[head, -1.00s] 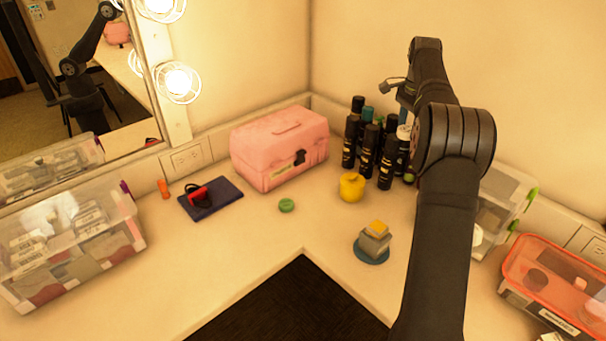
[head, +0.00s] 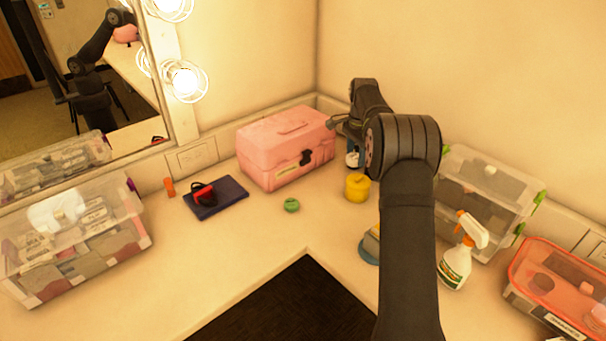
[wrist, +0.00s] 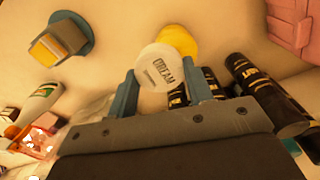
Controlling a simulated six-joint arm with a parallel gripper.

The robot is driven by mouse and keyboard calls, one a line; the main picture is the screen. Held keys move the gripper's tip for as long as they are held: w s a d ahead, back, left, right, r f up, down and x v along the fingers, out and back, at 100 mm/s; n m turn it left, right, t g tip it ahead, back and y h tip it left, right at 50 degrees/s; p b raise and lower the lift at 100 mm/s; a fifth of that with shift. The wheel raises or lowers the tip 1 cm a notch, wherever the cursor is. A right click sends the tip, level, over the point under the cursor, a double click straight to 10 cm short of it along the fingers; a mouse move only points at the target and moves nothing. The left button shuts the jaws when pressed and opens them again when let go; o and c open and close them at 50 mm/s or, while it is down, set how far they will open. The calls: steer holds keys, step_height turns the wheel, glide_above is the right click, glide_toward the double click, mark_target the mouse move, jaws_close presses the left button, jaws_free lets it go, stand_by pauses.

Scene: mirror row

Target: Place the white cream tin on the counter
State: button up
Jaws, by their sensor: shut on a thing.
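The white cream tin (wrist: 158,68), a round tin lettered "CREAM", sits between the two blue-grey fingers of my gripper (wrist: 160,84) in the wrist view. The gripper is shut on it. In the head view my arm hides most of the gripper; a small patch of white shows beside the arm near the pink case. The yellow pot (head: 357,188) stands on the counter (head: 250,250), and in the wrist view it (wrist: 178,40) shows partly behind the tin. I cannot tell the tin's height above the counter.
Black bottles (wrist: 268,95) stand close to the gripper. A pink case (head: 285,148), a green lid (head: 291,205) and a teal disc with blocks (head: 369,250) are nearby. A spray bottle (head: 456,266) and clear bins stand right.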

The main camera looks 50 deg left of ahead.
step_height(320, 180, down, 7)
glide_above(320, 193)
step_height(320, 193, down, 7)
steer(key=shift+r, duration=0.15)
steer(key=shift+s+f, duration=0.1)
steer(key=shift+f, duration=1.85)
steer(key=shift+f, duration=0.1)
steer(key=o, duration=1)
steer(key=shift+f, duration=0.1)
step_height(320, 193, up, 12)
steer(key=shift+r, duration=0.2)
